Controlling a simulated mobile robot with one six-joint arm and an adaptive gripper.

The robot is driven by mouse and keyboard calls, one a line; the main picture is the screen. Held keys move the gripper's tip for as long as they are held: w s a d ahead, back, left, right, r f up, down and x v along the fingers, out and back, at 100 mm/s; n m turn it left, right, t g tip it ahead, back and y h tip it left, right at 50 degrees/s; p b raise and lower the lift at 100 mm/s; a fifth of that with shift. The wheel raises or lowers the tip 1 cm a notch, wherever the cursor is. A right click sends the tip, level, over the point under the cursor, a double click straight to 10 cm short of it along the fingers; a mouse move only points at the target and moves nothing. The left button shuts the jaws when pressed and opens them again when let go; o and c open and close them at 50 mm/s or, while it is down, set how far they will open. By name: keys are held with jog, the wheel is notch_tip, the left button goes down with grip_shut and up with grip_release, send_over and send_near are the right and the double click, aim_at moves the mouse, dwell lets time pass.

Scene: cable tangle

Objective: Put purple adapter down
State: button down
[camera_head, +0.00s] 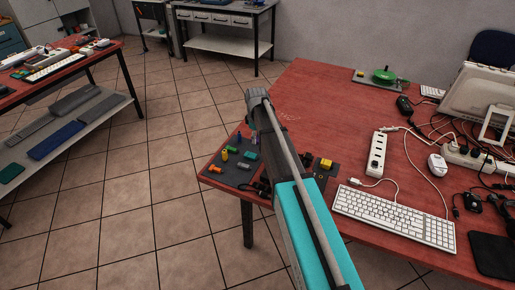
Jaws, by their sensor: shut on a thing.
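My arm reaches up from the bottom of the head view and covers part of the table's near left corner. My gripper (263,186) shows only as a dark shape beside the arm, low over the dark mat (215,169). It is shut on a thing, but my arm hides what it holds. I cannot make out a purple adapter. A yellow block (325,163) sits to the right of the arm.
The red table (320,100) is clear at its back left. A white power strip (377,153), a white keyboard (395,216), a white mouse-like device (437,164) and tangled cables fill the right. A green object (384,75) stands at the back. Tiled floor lies left.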

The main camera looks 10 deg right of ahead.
aim_at(256, 148)
jog(key=shift+w+d+f+b, duration=0.15)
jog(key=shift+w+f+b, duration=0.8)
jog(key=shift+w+f, duration=0.3)
jog(key=shift+s+f, duration=0.1)
jog(key=shift+w+f+b, duration=0.5)
jog(key=shift+f+b, duration=0.2)
jog(key=shift+s+f+b, duration=0.1)
jog(key=shift+f+b, duration=1)
jog(key=shift+f, duration=0.1)
jog(key=shift+c, duration=1.4)
grip_release()
jog(key=shift+f, duration=0.1)
